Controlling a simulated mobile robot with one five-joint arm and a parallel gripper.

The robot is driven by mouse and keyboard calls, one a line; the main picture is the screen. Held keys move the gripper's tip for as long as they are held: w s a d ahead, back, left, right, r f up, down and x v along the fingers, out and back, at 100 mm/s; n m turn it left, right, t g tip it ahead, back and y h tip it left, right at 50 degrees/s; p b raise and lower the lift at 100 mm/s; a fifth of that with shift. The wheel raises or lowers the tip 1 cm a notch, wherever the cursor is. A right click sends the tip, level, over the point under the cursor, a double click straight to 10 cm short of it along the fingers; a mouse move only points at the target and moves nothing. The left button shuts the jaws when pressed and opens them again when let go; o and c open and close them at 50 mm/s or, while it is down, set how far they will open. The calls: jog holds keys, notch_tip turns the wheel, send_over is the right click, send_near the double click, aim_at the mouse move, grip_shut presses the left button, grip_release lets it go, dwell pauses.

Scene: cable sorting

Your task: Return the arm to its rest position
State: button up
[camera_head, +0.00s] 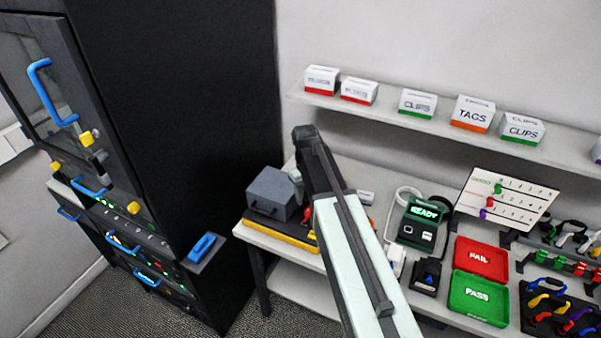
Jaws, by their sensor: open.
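My arm rises from the bottom middle of the head view as a pale mint and dark grey link. Its dark upper end stands in front of the wall, above the workbench (292,248). A small pale mint piece, the same colour as my arm, shows just left of the dark end, beside a grey box (272,194). I cannot make out my gripper's fingers; the arm link hides the area behind it.
A tall black cabinet (175,120) with blue handles stands at left. A wall shelf (385,113) holds several label boxes. On the bench are a READY device (420,222), a red FAIL tray (482,260), a green PASS tray (480,297) and coloured cables (555,305).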

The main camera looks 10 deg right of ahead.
jog(key=shift+m, duration=0.6)
jog(key=s+f+b, duration=0.1)
jog(key=s, duration=0.2)
jog(key=s+f+b, duration=0.1)
jog(key=s, duration=0.2)
jog(key=s+d+f+b, duration=0.1)
jog(key=s+f, duration=0.1)
jog(key=s, duration=0.1)
jog(key=s+m, duration=0.1)
jog(key=s, duration=0.1)
jog(key=s+m, duration=0.1)
jog(key=s, duration=0.1)
jog(key=s+m, duration=0.1)
jog(key=s, duration=0.1)
jog(key=shift+a+y, duration=0.3)
